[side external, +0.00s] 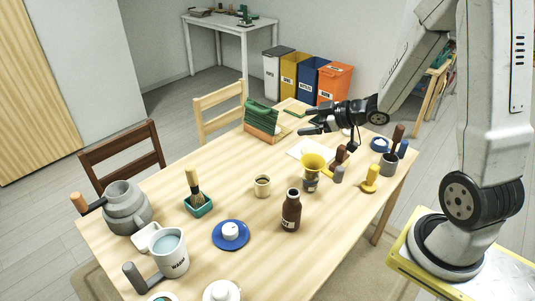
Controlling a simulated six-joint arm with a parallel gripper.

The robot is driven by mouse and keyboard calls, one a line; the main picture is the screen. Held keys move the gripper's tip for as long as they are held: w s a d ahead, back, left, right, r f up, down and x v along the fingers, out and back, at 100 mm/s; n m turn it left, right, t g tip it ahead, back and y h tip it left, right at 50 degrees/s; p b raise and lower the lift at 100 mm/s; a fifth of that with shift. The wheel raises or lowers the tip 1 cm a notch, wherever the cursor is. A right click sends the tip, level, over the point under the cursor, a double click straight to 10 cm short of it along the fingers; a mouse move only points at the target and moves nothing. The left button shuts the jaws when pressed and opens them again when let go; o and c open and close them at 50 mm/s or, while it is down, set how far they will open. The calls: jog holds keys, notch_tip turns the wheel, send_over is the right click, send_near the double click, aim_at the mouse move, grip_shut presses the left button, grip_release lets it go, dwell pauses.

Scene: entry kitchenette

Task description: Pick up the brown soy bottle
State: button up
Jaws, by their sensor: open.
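A yellow funnel (313,163) on a small container stands just behind the bottle. Bare table lies right of the bottle.

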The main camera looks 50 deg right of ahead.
jog(key=s+a+r+n+t+y, duration=0.1)
jog(key=s+n+t+y, duration=0.1)
jog(key=s+y, duration=0.55)
send_near(293, 197)
jog(key=w+f, duration=0.1)
jog(key=w, duration=0.2)
jog(key=shift+s+g+y, duration=0.15)
jog(key=shift+g+y, duration=0.15)
jog(key=shift+y, duration=0.05)
jog(key=shift+x, duration=1.3)
jog(key=shift+a, duration=0.1)
jog(key=shift+x, duration=2.5)
jog(key=shift+f, duration=0.1)
